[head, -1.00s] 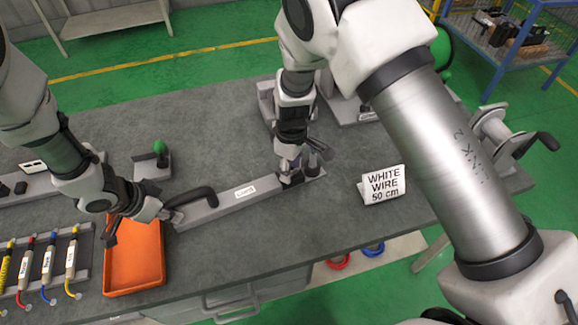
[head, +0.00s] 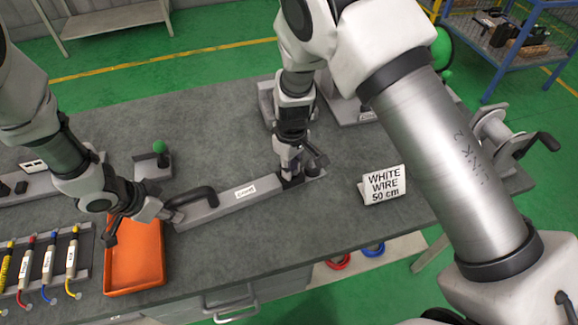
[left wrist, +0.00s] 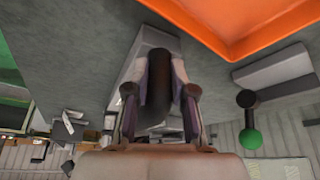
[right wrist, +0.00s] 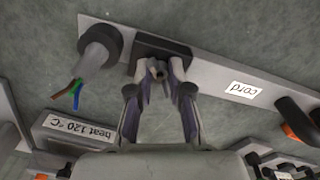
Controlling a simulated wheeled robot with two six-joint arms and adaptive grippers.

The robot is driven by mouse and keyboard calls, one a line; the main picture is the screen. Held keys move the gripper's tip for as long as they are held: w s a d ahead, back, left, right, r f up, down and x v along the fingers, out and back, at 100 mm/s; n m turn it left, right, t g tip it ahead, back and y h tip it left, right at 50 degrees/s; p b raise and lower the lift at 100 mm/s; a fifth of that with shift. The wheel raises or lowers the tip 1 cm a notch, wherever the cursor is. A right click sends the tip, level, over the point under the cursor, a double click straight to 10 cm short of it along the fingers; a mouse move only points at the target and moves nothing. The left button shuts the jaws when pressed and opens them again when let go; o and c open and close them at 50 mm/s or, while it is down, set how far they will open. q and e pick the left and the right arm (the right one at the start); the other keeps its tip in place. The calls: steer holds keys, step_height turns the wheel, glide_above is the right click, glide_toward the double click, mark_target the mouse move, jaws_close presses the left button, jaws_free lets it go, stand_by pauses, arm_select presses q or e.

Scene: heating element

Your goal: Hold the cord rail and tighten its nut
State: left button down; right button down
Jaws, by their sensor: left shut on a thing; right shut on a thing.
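The cord rail (head: 238,199) is a long grey bar with a "cord" label, lying slantwise on the bench. A black handle (head: 200,193) rises at its left end. My left gripper (head: 172,214) is shut on this handle; the left wrist view shows the black grip (left wrist: 157,85) between the fingers. At the rail's right end is a black block (right wrist: 150,48). My right gripper (head: 291,176) points down there, its fingertips closed on the small nut (right wrist: 158,69), which they partly hide. A grey cord (right wrist: 98,52) with bare coloured wire ends passes through a black ring beside the block.
An orange tray (head: 108,275) lies front left, next to a rack of several coloured-ended pieces (head: 50,262). A "WHITE WIRE 50 cm" sign (head: 382,184) stands right of the rail. A "heat 120 °C" label (right wrist: 80,130) shows in the right wrist view. The bench before the rail is clear.

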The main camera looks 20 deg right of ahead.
steer(key=m, duration=0.6)
steer(key=shift+a+m, duration=0.1)
steer(key=shift+m, duration=0.2)
steer(key=shift+s, duration=0.1)
stand_by(0.3)
steer(key=c, duration=1.1)
jaws_free()
steer(key=shift+r, duration=0.1)
step_height(320, 180, up, 12)
steer(key=shift+f, duration=0.1)
